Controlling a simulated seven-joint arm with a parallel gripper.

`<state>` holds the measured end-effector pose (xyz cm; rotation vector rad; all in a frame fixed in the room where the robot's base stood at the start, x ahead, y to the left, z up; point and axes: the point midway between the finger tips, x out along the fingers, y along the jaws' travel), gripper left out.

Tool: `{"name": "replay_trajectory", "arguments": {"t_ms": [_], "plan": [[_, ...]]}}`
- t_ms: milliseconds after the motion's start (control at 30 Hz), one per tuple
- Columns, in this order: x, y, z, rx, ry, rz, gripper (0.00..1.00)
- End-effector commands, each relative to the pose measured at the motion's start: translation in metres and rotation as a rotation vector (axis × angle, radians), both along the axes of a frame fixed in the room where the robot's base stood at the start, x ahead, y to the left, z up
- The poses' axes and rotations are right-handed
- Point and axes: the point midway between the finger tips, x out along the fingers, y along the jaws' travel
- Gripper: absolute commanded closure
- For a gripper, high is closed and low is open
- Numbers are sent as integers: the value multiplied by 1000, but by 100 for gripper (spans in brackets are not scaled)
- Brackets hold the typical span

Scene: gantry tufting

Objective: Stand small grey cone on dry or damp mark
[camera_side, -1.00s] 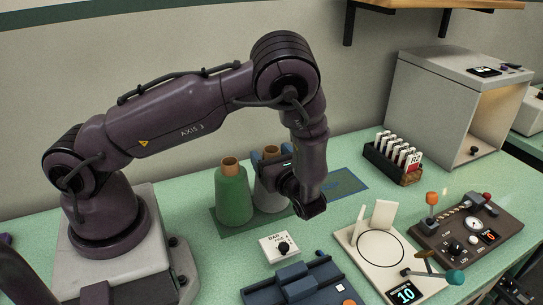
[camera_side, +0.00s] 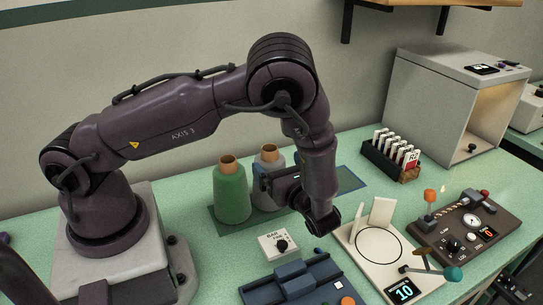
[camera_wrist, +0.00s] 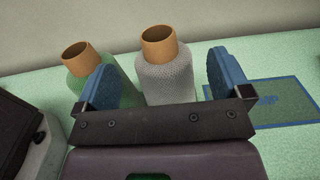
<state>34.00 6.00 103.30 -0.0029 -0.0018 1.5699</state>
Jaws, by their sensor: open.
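The grey yarn cone (camera_side: 269,200) with a tan tube top stands upright on a dark green mat, partly hidden by my gripper in the side view. In the wrist view the grey cone (camera_wrist: 166,85) shows between my gripper's blue fingers (camera_wrist: 161,76). My gripper (camera_side: 270,180) is open, in front of the grey cone and level with its body; I cannot tell whether either finger touches it. A blue-bordered mark (camera_side: 349,181) lies right of the cone, partly behind my arm. It also shows at the right of the wrist view (camera_wrist: 270,103). Its lettering is unreadable.
A larger green cone (camera_side: 232,198) stands close left of the grey one. A white dial box (camera_side: 272,244) and a blue device (camera_side: 298,285) sit in front. A cream round-ring stand (camera_side: 378,245) is to the right; a card rack (camera_side: 388,160) stands behind the mark.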

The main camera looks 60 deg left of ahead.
Motion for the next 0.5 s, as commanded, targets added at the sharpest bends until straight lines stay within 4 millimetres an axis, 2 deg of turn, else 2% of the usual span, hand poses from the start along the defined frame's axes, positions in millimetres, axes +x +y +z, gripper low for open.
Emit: {"name": "replay_trajectory", "arguments": {"t_ms": [100,233,400,500], "plan": [[0,-28,0,0,-1,-5,4],[0,-50,0,-1,0,-2,4],[0,-65,1,-3,-2,2,4],[-2,-66,8,-40,-26,32,4]]}}
